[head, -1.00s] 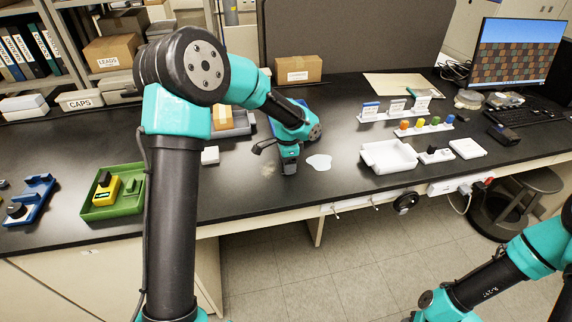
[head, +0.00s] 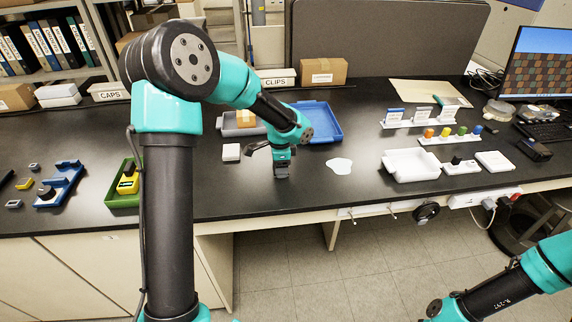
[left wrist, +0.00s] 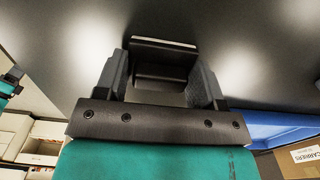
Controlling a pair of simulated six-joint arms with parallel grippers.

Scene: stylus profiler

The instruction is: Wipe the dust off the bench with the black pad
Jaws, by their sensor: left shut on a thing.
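My left gripper (head: 282,163) is low over the black bench (head: 235,205), near its front edge. It is shut on the black pad (head: 281,175), which is down at the bench top. In the left wrist view the pad (left wrist: 163,57) sits between the two grey fingers of the gripper (left wrist: 163,80). I see no dust patch on the bench now; the spot under the pad is hidden. A white, puddle-like patch (head: 340,166) lies on the bench right of the pad. My right gripper is out of view.
A white tray (head: 411,178) stands to the right, a green tray (head: 122,201) to the left. The bench between green tray and pad is mostly clear.

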